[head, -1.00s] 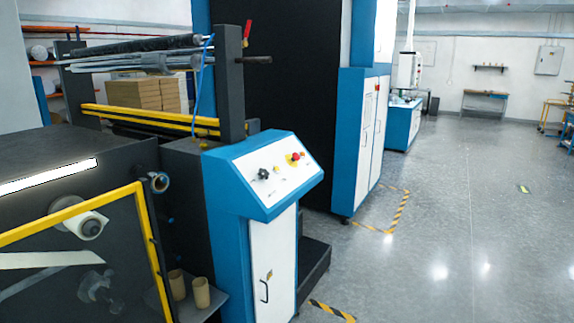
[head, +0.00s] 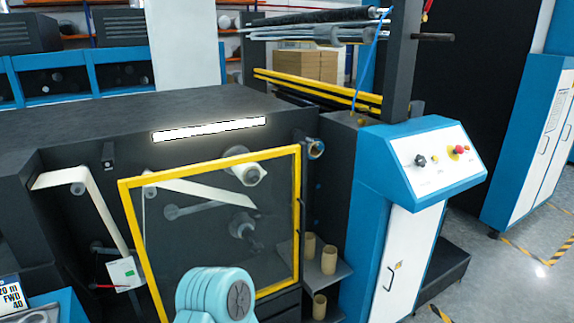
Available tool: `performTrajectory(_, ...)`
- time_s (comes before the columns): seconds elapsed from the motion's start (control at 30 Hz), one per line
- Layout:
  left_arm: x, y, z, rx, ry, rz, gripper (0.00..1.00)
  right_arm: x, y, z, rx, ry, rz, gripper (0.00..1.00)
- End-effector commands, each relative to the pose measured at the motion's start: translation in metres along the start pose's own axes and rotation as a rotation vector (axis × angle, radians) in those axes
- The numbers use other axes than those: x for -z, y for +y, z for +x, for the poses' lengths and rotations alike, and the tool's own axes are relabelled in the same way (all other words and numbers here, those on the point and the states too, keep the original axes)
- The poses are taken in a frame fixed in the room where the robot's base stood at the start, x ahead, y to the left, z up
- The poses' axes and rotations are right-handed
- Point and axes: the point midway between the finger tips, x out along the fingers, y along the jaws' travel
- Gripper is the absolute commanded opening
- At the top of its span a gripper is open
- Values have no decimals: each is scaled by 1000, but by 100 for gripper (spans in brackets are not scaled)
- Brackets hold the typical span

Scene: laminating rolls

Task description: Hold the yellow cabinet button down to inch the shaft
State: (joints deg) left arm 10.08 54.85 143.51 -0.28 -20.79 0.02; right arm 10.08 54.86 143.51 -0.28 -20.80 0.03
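The blue and white cabinet (head: 412,200) stands right of centre in the head view, with a sloped white control panel on top. On the panel are a black knob (head: 420,160), a small yellow button (head: 435,159) and a red mushroom button (head: 460,150) on a yellow base. Small marks below the controls are too small to read. Nothing touches the panel. Neither of my grippers shows. The shaft meant by the task cannot be told for certain; several rollers (head: 320,36) lie on the frame behind the cabinet.
A dark machine with a yellow-framed clear guard (head: 300,210) fills the left and middle; white web and rolls show behind it. Cardboard cores (head: 329,259) stand on a shelf beside the cabinet. A display (head: 10,297) reading "FWD" is at lower left. Open floor (head: 520,262) lies right.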

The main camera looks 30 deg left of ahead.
Motion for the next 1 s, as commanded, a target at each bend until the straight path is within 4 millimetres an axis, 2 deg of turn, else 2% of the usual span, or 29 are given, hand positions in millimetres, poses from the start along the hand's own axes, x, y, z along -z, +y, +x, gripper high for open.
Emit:
performTrajectory(0.33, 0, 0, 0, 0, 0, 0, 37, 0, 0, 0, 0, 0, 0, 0)
performTrajectory(0.37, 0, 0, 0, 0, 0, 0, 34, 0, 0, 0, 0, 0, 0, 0)
performTrajectory(0.4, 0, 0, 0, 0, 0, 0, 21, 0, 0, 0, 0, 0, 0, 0)
performTrajectory(0.47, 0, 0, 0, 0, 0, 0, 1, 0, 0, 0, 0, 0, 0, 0)
performTrajectory(0.5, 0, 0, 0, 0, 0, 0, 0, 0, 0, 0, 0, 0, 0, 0)
performTrajectory(1.0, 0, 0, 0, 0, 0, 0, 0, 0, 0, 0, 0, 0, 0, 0)
